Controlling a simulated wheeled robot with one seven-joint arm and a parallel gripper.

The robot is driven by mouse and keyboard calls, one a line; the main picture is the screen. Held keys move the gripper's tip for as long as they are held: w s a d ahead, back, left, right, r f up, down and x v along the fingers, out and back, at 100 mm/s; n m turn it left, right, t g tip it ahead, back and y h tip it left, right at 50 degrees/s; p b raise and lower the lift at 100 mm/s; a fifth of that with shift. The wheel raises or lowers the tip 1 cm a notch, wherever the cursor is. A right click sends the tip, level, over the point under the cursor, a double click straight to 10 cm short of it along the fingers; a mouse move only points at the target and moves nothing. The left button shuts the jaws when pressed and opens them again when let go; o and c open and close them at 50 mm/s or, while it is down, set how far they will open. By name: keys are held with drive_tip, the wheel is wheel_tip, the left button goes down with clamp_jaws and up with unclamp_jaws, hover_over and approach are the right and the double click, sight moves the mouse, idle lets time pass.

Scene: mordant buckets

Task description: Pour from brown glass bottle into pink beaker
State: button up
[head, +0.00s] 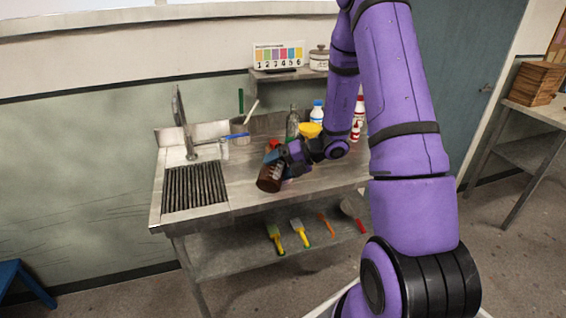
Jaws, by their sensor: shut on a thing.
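My gripper (277,161) is shut on the brown glass bottle (269,179), over the front part of the steel sink bench (235,196). The bottle looks tilted, with its broad dark end low and toward me. The gripper covers its upper part. I cannot clearly make out the pink beaker; the gripper and bottle may hide it. I cannot tell whether anything flows from the bottle.
A drainer grid and tap (192,150) are at the bench's left. Behind my gripper stand a clear bottle (293,123), a blue-capped white bottle (317,112), a yellow item (310,130) and red-and-white bottles (357,112). Brushes (299,232) lie on the lower shelf.

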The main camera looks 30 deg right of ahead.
drive_tip(key=shift+d+f+n+h, duration=0.1)
drive_tip(key=shift+f+n+h, duration=0.3)
drive_tip(key=shift+f, duration=0.05)
drive_tip(key=shift+f+t, duration=0.1)
drive_tip(key=shift+t, duration=0.2)
